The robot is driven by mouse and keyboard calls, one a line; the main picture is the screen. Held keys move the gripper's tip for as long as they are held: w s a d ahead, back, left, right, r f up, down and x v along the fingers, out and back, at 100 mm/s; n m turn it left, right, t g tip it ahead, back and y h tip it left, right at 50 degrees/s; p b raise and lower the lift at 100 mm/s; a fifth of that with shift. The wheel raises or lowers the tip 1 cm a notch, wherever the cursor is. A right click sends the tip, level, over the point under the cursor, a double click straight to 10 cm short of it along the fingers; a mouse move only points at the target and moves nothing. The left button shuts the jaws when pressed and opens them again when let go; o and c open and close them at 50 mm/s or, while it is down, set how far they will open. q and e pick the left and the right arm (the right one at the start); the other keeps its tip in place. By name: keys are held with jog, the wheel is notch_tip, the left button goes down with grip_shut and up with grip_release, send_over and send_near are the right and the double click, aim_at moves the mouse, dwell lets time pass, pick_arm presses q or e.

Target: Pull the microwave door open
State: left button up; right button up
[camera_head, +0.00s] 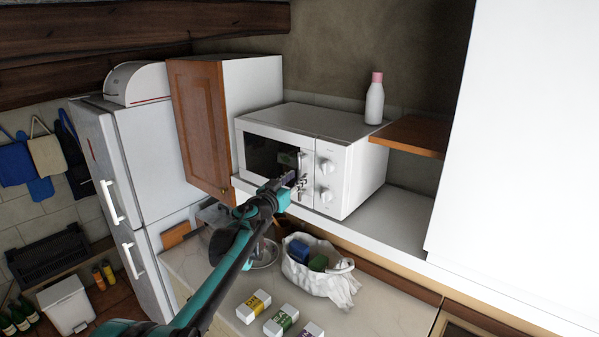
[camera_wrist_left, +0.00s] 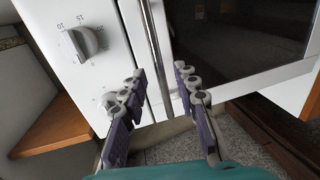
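The white microwave (camera_head: 350,130) stands on a white shelf, its dark-windowed door (camera_head: 268,152) looking shut. Two round knobs are on its right panel; one knob (camera_wrist_left: 82,43) shows large in the left wrist view. The upright door handle (camera_head: 300,161) is at the door's right edge. My left gripper (camera_head: 297,183) is in front of the handle's lower part and hides some of it. In the left wrist view its two fingers (camera_wrist_left: 160,73) are apart, with the handle (camera_wrist_left: 152,40) running between them. I cannot see contact. My right gripper is in neither view.
A white bottle with a pink cap (camera_head: 375,98) stands on top of the microwave. A wooden shelf (camera_head: 412,134) juts out at the right. A wooden cabinet door (camera_head: 200,125) is left of the microwave. Below, the counter holds a white bag (camera_head: 325,285) and several small boxes.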

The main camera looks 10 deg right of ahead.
pick_arm(q)
jog(key=shift+x, duration=1.4)
grip_shut()
